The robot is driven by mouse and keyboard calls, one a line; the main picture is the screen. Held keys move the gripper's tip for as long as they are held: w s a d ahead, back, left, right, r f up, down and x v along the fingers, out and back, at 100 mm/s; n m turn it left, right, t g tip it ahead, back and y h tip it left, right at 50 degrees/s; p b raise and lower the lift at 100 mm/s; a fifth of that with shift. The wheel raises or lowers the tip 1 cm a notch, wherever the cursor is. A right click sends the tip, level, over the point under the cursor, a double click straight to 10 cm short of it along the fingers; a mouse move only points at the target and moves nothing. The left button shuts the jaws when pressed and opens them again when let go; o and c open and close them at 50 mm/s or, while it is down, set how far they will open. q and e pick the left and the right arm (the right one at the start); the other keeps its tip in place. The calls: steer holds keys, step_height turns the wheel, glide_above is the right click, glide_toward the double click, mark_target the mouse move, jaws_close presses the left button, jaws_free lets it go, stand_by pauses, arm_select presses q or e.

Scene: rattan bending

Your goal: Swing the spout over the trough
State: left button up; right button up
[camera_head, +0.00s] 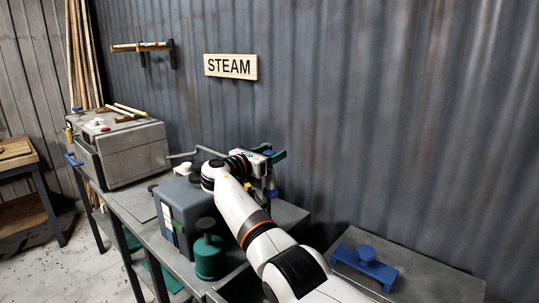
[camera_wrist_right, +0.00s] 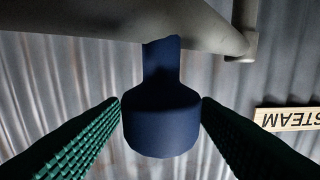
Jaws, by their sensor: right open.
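The grey spout pipe (camera_head: 206,150) shows in the head view behind the blue-grey box, partly hidden by my right arm. It also crosses the top of the right wrist view (camera_wrist_right: 85,18), where the picture is upside down. A dark blue knob (camera_wrist_right: 160,122) on a short stem joins the pipe. My right gripper (camera_head: 270,156) is open, its green ribbed fingers on either side of the knob in the wrist view (camera_wrist_right: 162,104). Narrow gaps or light contact at the knob's edges cannot be told apart. I cannot clearly make out the trough. My left gripper is out of view.
A blue-grey box (camera_head: 190,207) and a green weight-like piece (camera_head: 209,258) stand on the bench near my arm. A grey steam chest (camera_head: 135,152) stands at left. A blue-handled lid (camera_head: 365,262) lies at right. The corrugated wall is close behind, with a STEAM sign (camera_head: 230,67).

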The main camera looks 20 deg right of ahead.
steer(key=b+v, duration=0.3)
steer(key=v, duration=0.9)
steer(key=shift+w, duration=0.1)
